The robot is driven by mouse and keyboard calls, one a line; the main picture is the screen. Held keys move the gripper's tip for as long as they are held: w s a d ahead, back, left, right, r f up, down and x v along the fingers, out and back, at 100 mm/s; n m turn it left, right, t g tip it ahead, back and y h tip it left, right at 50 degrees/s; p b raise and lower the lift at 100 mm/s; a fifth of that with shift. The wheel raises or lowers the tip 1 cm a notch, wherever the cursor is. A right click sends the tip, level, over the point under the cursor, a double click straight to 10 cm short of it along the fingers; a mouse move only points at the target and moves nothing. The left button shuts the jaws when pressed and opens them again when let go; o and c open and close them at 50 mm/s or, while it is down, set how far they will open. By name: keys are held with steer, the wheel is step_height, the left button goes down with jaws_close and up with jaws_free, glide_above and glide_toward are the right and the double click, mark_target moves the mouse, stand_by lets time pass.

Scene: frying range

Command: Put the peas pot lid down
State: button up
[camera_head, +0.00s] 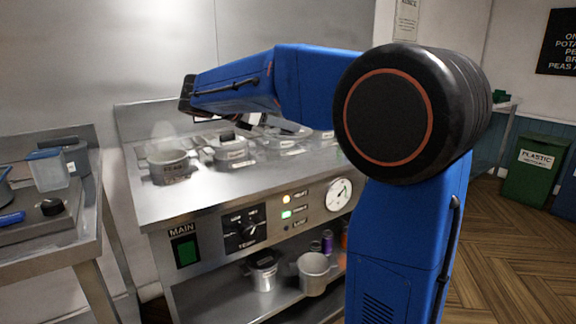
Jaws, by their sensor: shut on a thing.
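The peas pot (171,168) stands open at the left end of the steel range top, with steam rising from it and its label facing me. My gripper (256,119) is mostly hidden beneath my blue arm, above the pots right of the peas pot. It is shut on what looks like the grey peas pot lid (287,127), which shows only in part below the arm. I cannot tell whether the lid touches anything beneath it.
A lidded pot (232,152) stands right of the peas pot, with more pots further right, partly behind my arm. The range's front panel (245,228) has knobs and a gauge. A side table (50,243) at left holds a clear container (47,170). Pots stand on the lower shelf.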

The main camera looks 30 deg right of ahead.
steer(key=shift+f, duration=4.7)
steer(key=shift+f, duration=0.25)
steer(key=o, duration=1.2)
steer(key=v, duration=1.6)
steer(key=shift+w, duration=0.25)
steer(key=shift+o, duration=0.4)
steer(key=shift+v, duration=1.15)
glide_toward(281, 169)
steer(key=d+r, duration=0.2)
steer(key=d, duration=0.2)
steer(key=shift+d+r, duration=0.2)
steer(key=shift+r, duration=0.2)
steer(key=shift+x, duration=2.65)
